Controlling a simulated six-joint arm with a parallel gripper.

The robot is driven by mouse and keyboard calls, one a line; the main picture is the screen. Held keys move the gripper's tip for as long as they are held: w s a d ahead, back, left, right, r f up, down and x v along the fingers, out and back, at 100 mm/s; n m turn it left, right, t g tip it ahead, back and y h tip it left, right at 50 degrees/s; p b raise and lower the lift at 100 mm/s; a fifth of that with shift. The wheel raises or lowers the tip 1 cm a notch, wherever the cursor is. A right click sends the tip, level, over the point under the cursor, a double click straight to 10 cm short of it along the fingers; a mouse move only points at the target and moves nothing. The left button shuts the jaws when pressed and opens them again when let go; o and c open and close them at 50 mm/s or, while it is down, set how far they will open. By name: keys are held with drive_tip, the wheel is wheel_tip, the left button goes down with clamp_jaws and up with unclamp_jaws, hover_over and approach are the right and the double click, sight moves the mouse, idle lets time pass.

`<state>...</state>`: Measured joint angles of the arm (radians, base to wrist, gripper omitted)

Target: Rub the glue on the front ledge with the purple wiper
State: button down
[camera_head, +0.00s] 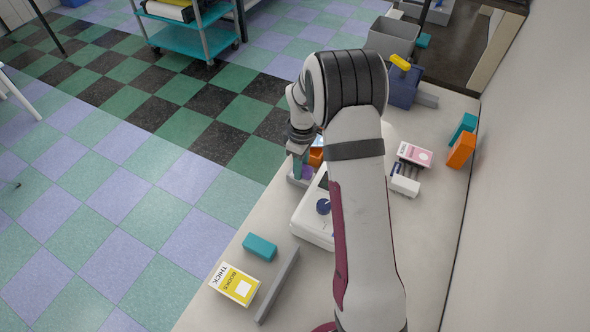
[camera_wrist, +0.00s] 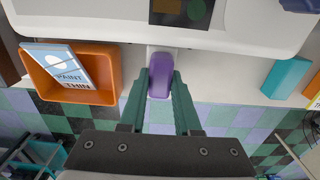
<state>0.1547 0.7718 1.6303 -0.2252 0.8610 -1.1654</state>
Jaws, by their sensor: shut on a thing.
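My gripper (camera_wrist: 160,88) has green fingers on either side of the purple wiper (camera_wrist: 160,77) and is shut on it. In the head view my gripper (camera_head: 301,165) is at the table's left edge, partly hidden by my arm, with a bit of the purple wiper (camera_head: 307,173) showing. The wiper is beside the front of a white machine (camera_wrist: 110,18) with a dark panel. A pale surface (camera_wrist: 154,50), perhaps the front ledge, lies between the wiper and the machine. I cannot tell whether the wiper touches it. No glue can be made out.
An orange bin (camera_wrist: 70,95) holding a blue-and-white book (camera_wrist: 62,66) is left of the wiper. A teal block (camera_head: 260,247), yellow book (camera_head: 236,284) and grey bar (camera_head: 278,284) lie nearer in the head view. A blue caddy (camera_head: 402,88) is farther back. Floor drops beyond the table edge.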

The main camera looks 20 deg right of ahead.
drive_tip(key=shift+w+a, duration=0.8)
drive_tip(key=shift+a, duration=0.05)
drive_tip(key=shift+s+d, duration=0.9)
drive_tip(key=shift+d, duration=0.05)
drive_tip(key=shift+w, duration=0.1)
